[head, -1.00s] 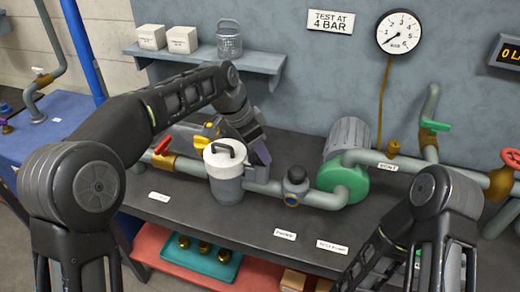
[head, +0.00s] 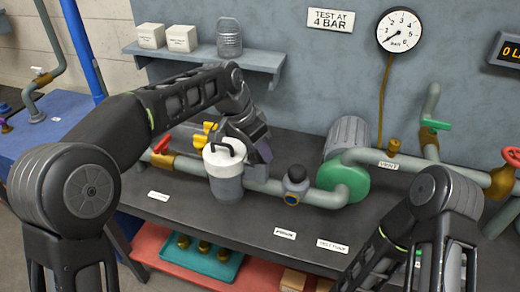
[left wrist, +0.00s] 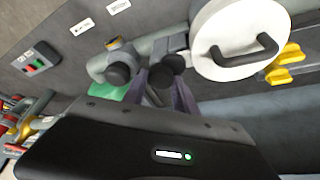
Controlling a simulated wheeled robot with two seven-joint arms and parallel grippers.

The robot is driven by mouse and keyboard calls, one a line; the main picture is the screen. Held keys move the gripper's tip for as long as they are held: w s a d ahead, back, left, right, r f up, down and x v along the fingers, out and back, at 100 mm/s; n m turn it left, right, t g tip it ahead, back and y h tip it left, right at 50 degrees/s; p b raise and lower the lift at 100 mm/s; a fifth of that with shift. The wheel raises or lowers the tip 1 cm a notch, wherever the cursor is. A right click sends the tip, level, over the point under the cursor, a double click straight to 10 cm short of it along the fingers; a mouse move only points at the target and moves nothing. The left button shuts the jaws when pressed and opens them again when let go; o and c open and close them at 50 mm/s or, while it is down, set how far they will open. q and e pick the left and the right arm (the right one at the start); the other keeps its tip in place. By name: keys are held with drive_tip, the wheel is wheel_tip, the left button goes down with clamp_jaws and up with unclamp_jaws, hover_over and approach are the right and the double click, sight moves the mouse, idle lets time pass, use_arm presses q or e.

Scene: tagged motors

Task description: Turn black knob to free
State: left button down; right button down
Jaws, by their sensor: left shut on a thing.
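My left gripper (head: 262,152) reaches down just right of the white-lidded canister (head: 225,172), at the pipe. In the left wrist view its grey-purple fingers (left wrist: 160,97) are shut around a black knob (left wrist: 160,78), partly hidden between them. A second round black part (left wrist: 173,62) sits close beside it. In the head view the gripper hides the held knob. Another black round cap (head: 296,174) stands on the pipe to the right, over a blue and gold face; it also shows in the left wrist view (left wrist: 118,74). My right gripper is not clearly visible.
The canister lid (left wrist: 238,40) with its black handle is close beside the left gripper. Yellow handles (head: 208,127) lie behind the canister. A green-ended motor (head: 345,172) and pipes stand to the right. The bench front (head: 240,225) is mostly clear, with small labels.

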use_arm(q)
drive_tip(key=n+t+y, duration=0.1)
drive_tip(key=n, duration=0.2)
drive_tip(key=n+y+b, duration=0.1)
drive_tip(key=n, duration=0.3)
drive_tip(key=shift+s+d+t, duration=0.1)
drive_tip(key=shift+d+t, duration=0.1)
drive_tip(key=shift+t, duration=0.2)
drive_tip(key=n+y, duration=0.1)
drive_tip(key=n, duration=0.2)
drive_tip(key=shift+d+n+y, duration=0.1)
drive_tip(key=shift+n+y, duration=0.2)
drive_tip(key=shift+d+n+y, duration=0.1)
drive_tip(key=shift+n+y, duration=0.5)
drive_tip(key=shift+n, duration=1.1)
drive_tip(key=c, duration=1)
unclamp_jaws()
drive_tip(key=shift+r, duration=0.15)
drive_tip(key=v, duration=0.7)
drive_tip(key=shift+r, duration=0.2)
drive_tip(key=shift+s+d, duration=0.1)
drive_tip(key=shift+s, duration=0.05)
